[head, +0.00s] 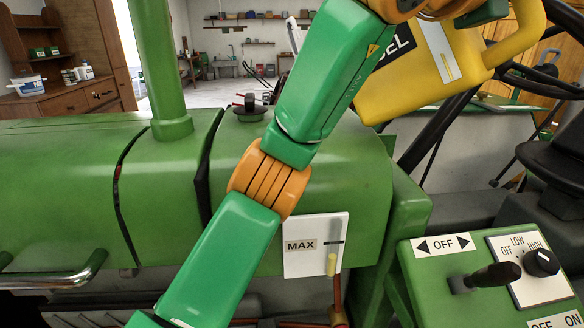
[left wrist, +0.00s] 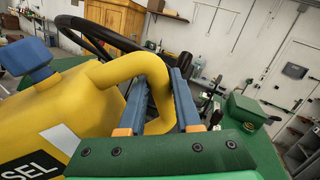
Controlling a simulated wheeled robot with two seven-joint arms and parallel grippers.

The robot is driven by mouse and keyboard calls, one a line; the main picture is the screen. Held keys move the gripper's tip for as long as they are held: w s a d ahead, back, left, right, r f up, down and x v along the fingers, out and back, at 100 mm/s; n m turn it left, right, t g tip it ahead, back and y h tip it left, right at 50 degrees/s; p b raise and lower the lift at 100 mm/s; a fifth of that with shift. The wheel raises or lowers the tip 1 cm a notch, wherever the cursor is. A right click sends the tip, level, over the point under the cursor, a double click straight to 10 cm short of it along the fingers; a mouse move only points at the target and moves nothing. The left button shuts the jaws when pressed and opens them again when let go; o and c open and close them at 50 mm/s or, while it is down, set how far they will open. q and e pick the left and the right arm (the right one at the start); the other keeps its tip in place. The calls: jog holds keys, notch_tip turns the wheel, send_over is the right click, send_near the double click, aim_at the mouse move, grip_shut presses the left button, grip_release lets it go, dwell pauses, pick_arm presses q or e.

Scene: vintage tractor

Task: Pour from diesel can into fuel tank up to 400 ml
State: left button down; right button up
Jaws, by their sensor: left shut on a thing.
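The yellow diesel can (head: 405,85) is at the upper right of the head view, tilted, above and right of the tractor's green hood. Its blue cap (left wrist: 28,60) shows in the left wrist view. My left gripper (left wrist: 160,110) is shut on the can's yellow handle (left wrist: 150,72). My left arm crosses the head view and hides the can's left end. A dark filler fitting (head: 250,108) stands on the green hood (head: 345,170), left of the arm and apart from the can. The white level gauge (head: 300,262) is marked MAX; a short yellow column shows below its dark mark. My right gripper is out of view.
A green vertical pipe (head: 165,70) rises left of the filler. A control box (head: 430,285) with a lever and knob is at the lower right. A dark steering wheel (left wrist: 85,32) is beyond the can. Wooden cabinets (head: 70,100) stand at the back left.

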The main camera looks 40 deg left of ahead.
pick_arm(q)
jog(key=shift+a+r+n, duration=0.3)
jog(key=shift+r+n, duration=0.1)
jog(key=shift+r, duration=0.2)
dwell(2.1)
jog(key=shift+a+r+n, duration=0.3)
jog(key=shift+a+n, duration=0.25)
jog(key=shift+n, duration=0.05)
dwell(4.6)
